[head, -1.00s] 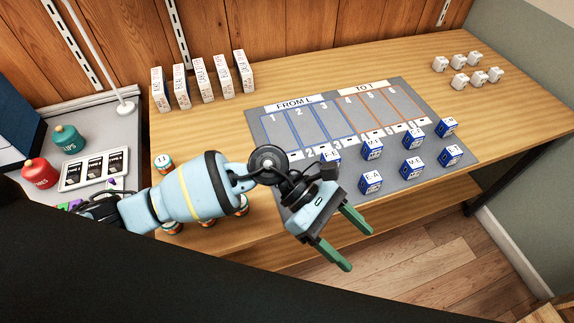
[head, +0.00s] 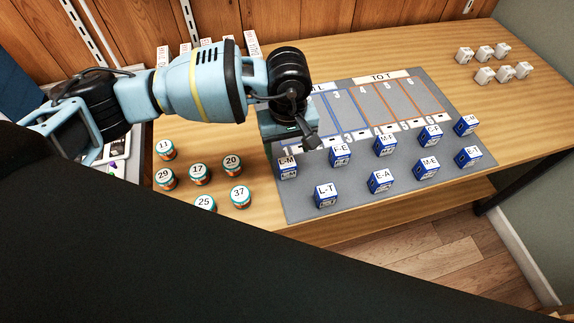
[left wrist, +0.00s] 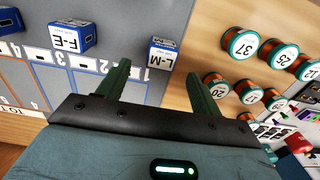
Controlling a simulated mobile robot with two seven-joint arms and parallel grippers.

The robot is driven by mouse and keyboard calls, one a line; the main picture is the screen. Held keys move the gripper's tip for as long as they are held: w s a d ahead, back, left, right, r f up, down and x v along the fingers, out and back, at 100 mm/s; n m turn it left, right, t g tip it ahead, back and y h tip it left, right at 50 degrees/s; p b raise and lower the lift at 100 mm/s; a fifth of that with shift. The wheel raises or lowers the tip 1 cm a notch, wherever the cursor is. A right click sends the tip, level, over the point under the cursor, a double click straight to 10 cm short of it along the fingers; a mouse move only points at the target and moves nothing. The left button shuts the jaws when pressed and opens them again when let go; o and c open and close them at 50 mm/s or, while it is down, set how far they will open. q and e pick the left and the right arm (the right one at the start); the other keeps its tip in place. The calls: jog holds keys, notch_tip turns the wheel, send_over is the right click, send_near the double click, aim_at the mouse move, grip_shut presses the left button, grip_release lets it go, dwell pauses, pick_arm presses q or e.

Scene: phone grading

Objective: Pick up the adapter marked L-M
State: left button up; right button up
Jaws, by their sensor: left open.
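The adapter marked L-M (head: 288,168) is a small blue and white cube. It rests at the left edge of the grey mat, near the slot marked 1. In the left wrist view the L-M adapter (left wrist: 162,53) sits just beyond the gap between my fingertips. My left gripper (head: 287,135) is behind it in the head view, with its fingers mostly hidden. In the left wrist view my left gripper (left wrist: 157,70) is open, with its two green fingers spread and nothing between them. My right gripper is out of view.
Other labelled cubes stand on the grey mat (head: 352,195), including F-E (head: 340,154) and L-T (head: 326,195). Several numbered round jars, such as 20 (head: 232,163), stand to the left. White pieces (head: 485,75) sit at the far right. Bare wood lies between them and the mat.

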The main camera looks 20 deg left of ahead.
aim_at(286, 160)
pick_arm(q)
jog(key=shift+w+a+f, duration=0.1)
jog(key=shift+a+f, duration=0.05)
jog(key=shift+f, duration=1.45)
jog(key=shift+a+f, duration=0.1)
jog(key=shift+f, duration=1.45)
jog(key=c, duration=1)
jog(key=shift+c, duration=0.3)
jog(key=shift+r, duration=0.9)
jog(key=shift+s+d+r, duration=0.1)
jog(key=shift+s+r, duration=0.15)
jog(key=shift+r, duration=0.2)
jog(key=shift+s+d+r, duration=0.1)
jog(key=shift+s+r, duration=0.15)
jog(key=shift+r, duration=0.2)
jog(key=s+d+r, duration=0.1)
jog(key=s+d, duration=0.2)
jog(key=s, duration=1.1)
jog(key=shift+s+r, duration=0.2)
jog(key=shift+s, duration=0.15)
